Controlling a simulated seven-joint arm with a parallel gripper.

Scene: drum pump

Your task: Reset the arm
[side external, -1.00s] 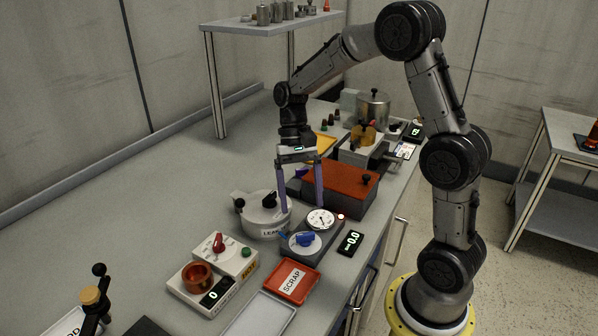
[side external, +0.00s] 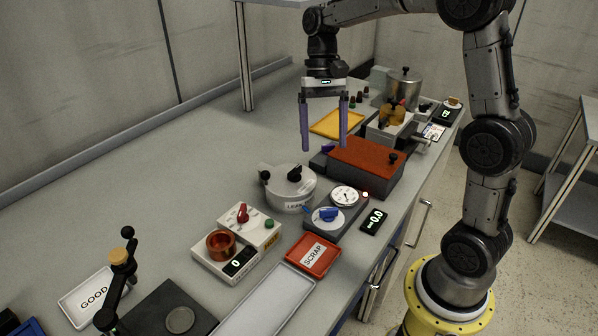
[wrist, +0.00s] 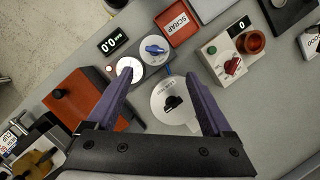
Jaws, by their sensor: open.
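My gripper (side external: 324,125) is open, with two purple fingers pointing down and nothing between them. In the side view it hangs above the bench, behind the round grey leak pot (side external: 287,188) and left of the box with an orange-red top (side external: 366,157). In the wrist view the open fingers (wrist: 165,97) frame the leak pot (wrist: 172,118), which lies below and beyond them. The arm is raised clear of the bench items.
A gauge unit with a blue knob (side external: 328,214), a red SCRAP tray (side external: 313,255) and a control box with a red knob (side external: 242,215) stand at the front. A yellow tray (side external: 338,123) and a metal pot (side external: 404,88) stand behind.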

